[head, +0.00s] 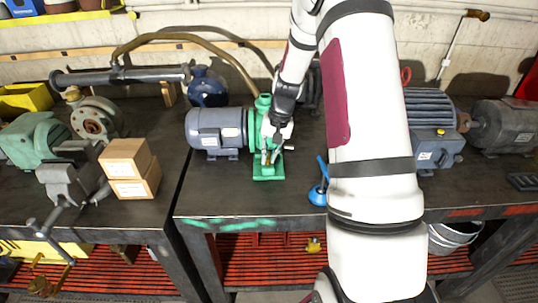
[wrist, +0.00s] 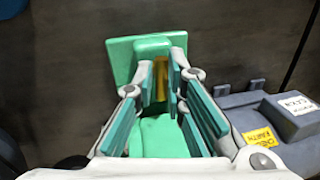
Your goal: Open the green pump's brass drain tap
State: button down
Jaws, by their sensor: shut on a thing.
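The green pump (head: 264,103) stands on the dark bench in the head view, its flat green foot (head: 268,173) toward the front edge. It is coupled to a blue-grey motor (head: 214,130) on its left. My gripper (head: 272,152) reaches down to the pump's front, just above the foot. In the wrist view my gripper (wrist: 163,82) is shut on the brass drain tap (wrist: 161,70), whose brass strip shows between the pads. The pads hide most of the tap, so its handle angle cannot be told. The pump (wrist: 152,138) also shows below and between the fingers.
A blue funnel-like thing (head: 318,193) stands right of the pump near the bench edge. A dark blue vessel (head: 207,88) stands behind the motor. Cardboard boxes (head: 131,168) and a vice (head: 72,180) are on the left bench. Bare bench lies in front of the motor.

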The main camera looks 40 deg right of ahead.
jog(key=shift+w+r+n, duration=0.1)
jog(key=shift+w+n, duration=0.05)
jog(key=shift+n, duration=0.35)
jog(key=c, duration=1.7)
grip_release()
jog(key=r, duration=0.4)
jog(key=s+d+r, duration=0.1)
jog(key=r, duration=0.2)
jog(key=d+r, duration=0.1)
jog(key=r, duration=0.3)
jog(key=shift+s+r, duration=0.2)
jog(key=shift+r, duration=0.15)
jog(key=shift+a, duration=0.1)
